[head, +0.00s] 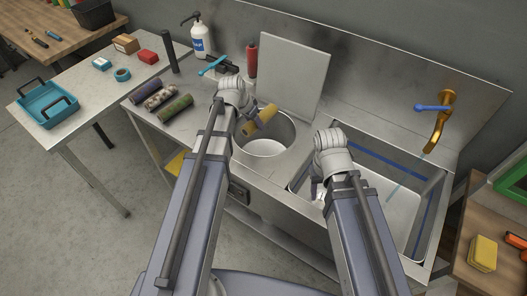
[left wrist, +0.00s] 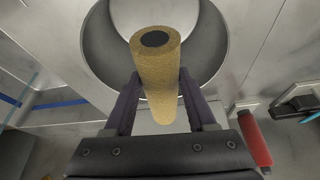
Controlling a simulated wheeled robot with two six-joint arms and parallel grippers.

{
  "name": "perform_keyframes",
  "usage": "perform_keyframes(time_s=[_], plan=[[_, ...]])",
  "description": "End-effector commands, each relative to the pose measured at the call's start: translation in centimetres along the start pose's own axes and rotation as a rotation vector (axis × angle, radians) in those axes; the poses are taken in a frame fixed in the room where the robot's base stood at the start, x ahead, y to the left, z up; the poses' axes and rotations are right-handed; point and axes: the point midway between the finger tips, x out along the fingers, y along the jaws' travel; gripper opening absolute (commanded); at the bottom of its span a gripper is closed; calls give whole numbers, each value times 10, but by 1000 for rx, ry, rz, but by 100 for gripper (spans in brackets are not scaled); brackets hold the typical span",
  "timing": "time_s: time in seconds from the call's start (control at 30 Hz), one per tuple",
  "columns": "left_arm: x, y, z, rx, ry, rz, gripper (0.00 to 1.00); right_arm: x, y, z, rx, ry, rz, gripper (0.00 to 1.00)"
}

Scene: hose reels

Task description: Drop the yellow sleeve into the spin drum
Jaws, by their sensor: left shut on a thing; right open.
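The yellow sleeve (head: 260,121) is a fuzzy roller cover with a dark hollow end. My left gripper (head: 248,116) is shut on it. The left wrist view shows the sleeve (left wrist: 156,85) between the two fingers of that gripper (left wrist: 157,92). The spin drum (head: 267,149) is a round steel well in the counter, with its square lid (head: 292,74) standing up behind it. The sleeve is over the drum opening; the drum (left wrist: 99,45) also shows behind the sleeve in the left wrist view. My right gripper (head: 318,190) is over the sink's left side, open and partly hidden by its arm.
The sink basin (head: 398,205) is right of the drum, below a brass tap (head: 439,122). Several dark roller sleeves (head: 160,97) lie on the counter at left. A red roller (head: 252,58) and a white pump bottle (head: 199,38) stand at the back.

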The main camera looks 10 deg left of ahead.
Motion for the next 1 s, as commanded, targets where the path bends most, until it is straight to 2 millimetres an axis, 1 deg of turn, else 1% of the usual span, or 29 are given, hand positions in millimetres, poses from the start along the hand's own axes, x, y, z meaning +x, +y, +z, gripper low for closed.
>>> perform_keyframes(time_s=[0.03, 0.33, 0.37, 0.63, 0.67, 1.0], plan=[[6, 0, 2, 0, 0, 0, 0, 6, -1, 0, 0, 0, 0, 50], [5, 0, 2, 0, 0, 0, 0, 5, 0, 0, 0, 0, 0, 50], [5, 0, 2, 0, 0, 0, 60, 5, 0, 0, 0, 0, 0, 50], [5, 0, 2, 0, 0, 0, 90, 5, 0, 0, 0, 0, 0, 50], [5, 0, 2, 0, 0, 0, 91, 5, 0, 0, 0, 0, 0, 50], [2, 0, 2, 0, 0, 0, 91, 2, 0, 0, 0, 0, 0, 50]])
